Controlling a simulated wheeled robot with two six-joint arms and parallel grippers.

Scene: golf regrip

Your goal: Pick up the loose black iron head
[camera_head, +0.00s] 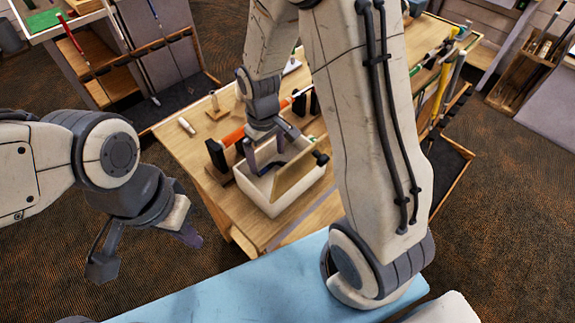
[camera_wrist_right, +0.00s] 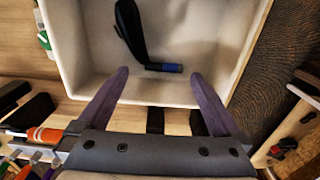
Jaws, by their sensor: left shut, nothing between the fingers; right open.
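The loose black iron head (camera_wrist_right: 131,28) lies inside a white bin (camera_wrist_right: 70,60), with a blue band (camera_wrist_right: 165,68) at its lower end in the right wrist view. The bin also shows on the workbench in the head view (camera_head: 288,200). My right gripper (camera_wrist_right: 158,75) is open. Its two purple fingers reach over the bin's near side, with their tips on either side of the blue band and nothing between them. My left gripper (camera_head: 190,238) is shut and empty, out to the left of the bench.
A club with an orange grip (camera_head: 232,137) rests in black holders (camera_head: 216,156) beside the bin; the grip also shows in the right wrist view (camera_wrist_right: 45,134). A small white cylinder (camera_head: 186,126) lies on the wooden bench (camera_head: 170,150). Carpeted floor is open at the left.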

